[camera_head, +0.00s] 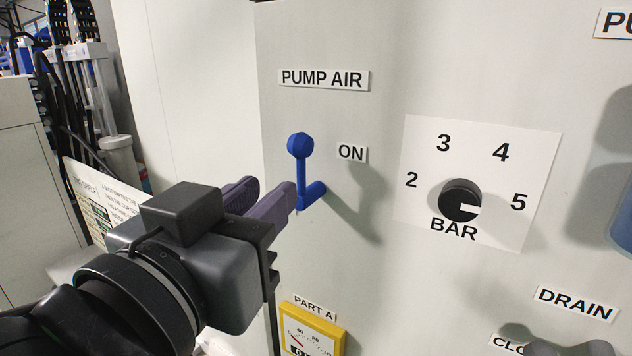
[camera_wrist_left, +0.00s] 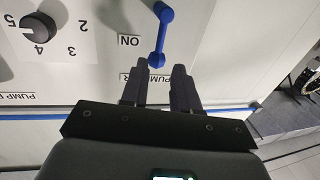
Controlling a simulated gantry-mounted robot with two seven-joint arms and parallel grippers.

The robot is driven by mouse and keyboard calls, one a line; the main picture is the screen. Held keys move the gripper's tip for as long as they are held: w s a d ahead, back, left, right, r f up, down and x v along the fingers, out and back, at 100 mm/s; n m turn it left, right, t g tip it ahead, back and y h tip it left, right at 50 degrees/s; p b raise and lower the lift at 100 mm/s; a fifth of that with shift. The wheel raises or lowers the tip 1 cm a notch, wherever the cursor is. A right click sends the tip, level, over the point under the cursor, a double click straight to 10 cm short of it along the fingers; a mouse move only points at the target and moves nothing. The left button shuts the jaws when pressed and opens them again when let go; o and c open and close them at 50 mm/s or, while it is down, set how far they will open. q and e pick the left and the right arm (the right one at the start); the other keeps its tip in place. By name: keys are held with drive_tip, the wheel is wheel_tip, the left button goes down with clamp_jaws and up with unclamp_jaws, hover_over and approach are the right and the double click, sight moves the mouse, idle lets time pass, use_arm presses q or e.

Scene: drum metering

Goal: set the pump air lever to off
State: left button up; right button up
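The pump air lever (camera_head: 303,171) is blue with a round knob and stands upright on the pale panel, knob up, beside the ON label (camera_head: 351,153) and below the PUMP AIR label (camera_head: 324,79). My left gripper (camera_head: 267,197) is open and empty, just left of the lever. In the left wrist view, which shows the panel upside down, the lever's knob (camera_wrist_left: 156,60) lies just ahead of the gap between the fingers of my left gripper (camera_wrist_left: 158,80). I see no clear contact. No OFF label shows. My right gripper is not in view.
A black pressure knob (camera_head: 460,200) on a white BAR scale is right of the lever. A yellow PART A gauge (camera_head: 325,333) sits below. A DRAIN label (camera_head: 576,304) with a grey part under it is at bottom right. The panel's left edge is behind my left gripper.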

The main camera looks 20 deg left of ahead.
sight(299, 170)
use_arm(q)
drive_tip(key=w, duration=0.8)
drive_tip(key=shift+w+f+p, duration=0.15)
drive_tip(key=shift+w+p, duration=0.15)
drive_tip(key=shift+w, duration=0.5)
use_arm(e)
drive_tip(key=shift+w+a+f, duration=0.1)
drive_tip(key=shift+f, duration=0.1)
use_arm(q)
drive_tip(key=shift+c, duration=0.2)
clamp_jaws()
